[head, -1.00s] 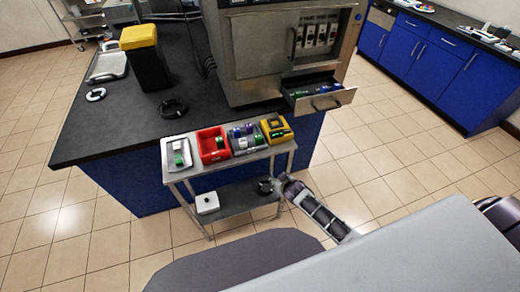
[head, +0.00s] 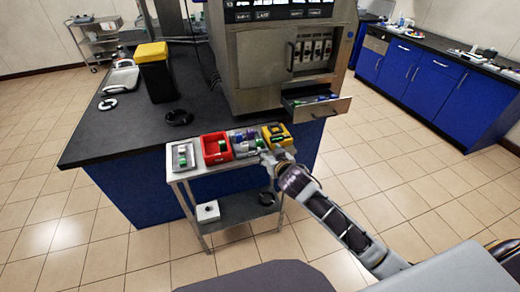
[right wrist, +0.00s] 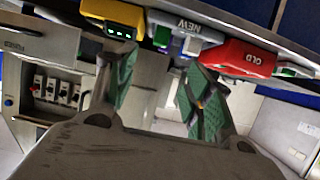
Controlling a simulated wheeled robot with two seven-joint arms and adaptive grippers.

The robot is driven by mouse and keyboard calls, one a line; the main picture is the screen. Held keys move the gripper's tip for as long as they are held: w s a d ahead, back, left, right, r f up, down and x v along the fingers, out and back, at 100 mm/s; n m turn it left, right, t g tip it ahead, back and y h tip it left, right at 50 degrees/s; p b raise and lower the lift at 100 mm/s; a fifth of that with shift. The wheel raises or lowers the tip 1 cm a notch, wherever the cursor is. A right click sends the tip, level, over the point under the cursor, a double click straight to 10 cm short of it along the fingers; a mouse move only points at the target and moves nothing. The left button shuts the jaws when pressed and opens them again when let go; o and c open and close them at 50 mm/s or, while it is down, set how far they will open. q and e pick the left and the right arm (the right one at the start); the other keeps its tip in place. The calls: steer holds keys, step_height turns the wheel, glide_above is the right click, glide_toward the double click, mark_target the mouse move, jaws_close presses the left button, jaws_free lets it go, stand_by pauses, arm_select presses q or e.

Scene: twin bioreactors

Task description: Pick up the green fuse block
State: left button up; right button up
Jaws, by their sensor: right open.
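My right gripper (head: 270,156) is at the cart's front edge, by the grey and yellow bins. In the right wrist view its fingers (right wrist: 158,70) are apart and empty, facing the grey bin marked NEW (right wrist: 186,25) and the red bin marked OLD (right wrist: 240,57). Green (right wrist: 161,36) shows beside the NEW label. My left gripper is out of view.
The yellow bin (head: 284,139) stands at the cart's right end. The cart's lower shelf (head: 240,207) holds a white box (head: 207,211) and a dark ring. The dark counter with the machine (head: 255,75) is behind. Open floor lies to the right.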

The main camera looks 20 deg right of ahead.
steer(key=shift+w+r, duration=0.1)
steer(key=shift+w, duration=0.1)
stand_by(0.3)
glide_toward(259, 141)
steer(key=shift+x, duration=1.55)
steer(key=shift+w, duration=0.15)
steer(key=shift+p+x, duration=0.45)
steer(key=shift+x, duration=2.05)
steer(key=c, duration=1.1)
